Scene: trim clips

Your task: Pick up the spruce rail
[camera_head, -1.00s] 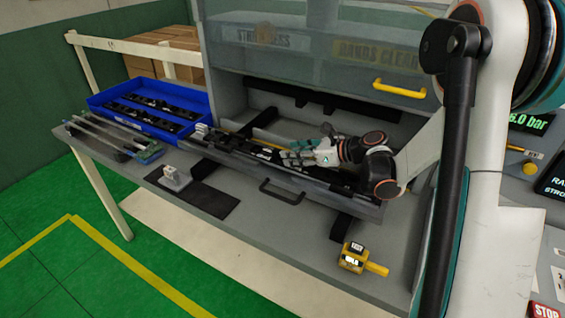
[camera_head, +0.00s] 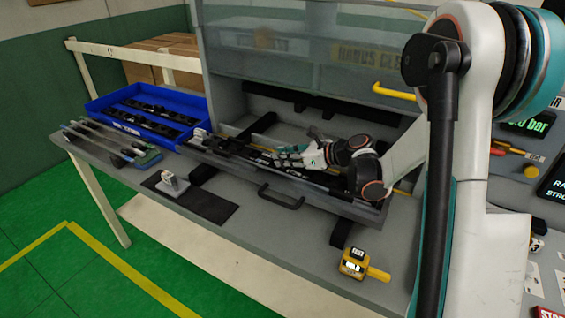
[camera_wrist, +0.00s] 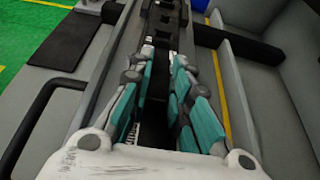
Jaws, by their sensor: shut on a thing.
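A long dark rail (camera_head: 236,148), which I take to be the spruce rail, lies lengthwise in the grey tray (camera_head: 330,207) at the front of the cabinet. In the wrist view the dark rail (camera_wrist: 163,20) runs away from me between the tray walls, with small white labels near it. My gripper (camera_head: 282,157), with teal pads, is low over the tray's middle. In the wrist view its fingers (camera_wrist: 162,66) stand on both sides of the dark piece and are shut on it. The grasped part is mostly hidden between the pads.
A blue bin (camera_head: 150,122) with dark parts stands at the back left. Several rods (camera_head: 103,140) lie left of the tray. A small grey block (camera_head: 172,183) stands on a black mat (camera_head: 205,205). A yellow device (camera_head: 354,262) lies at the front right. The cabinet's clear cover (camera_head: 300,55) hangs behind.

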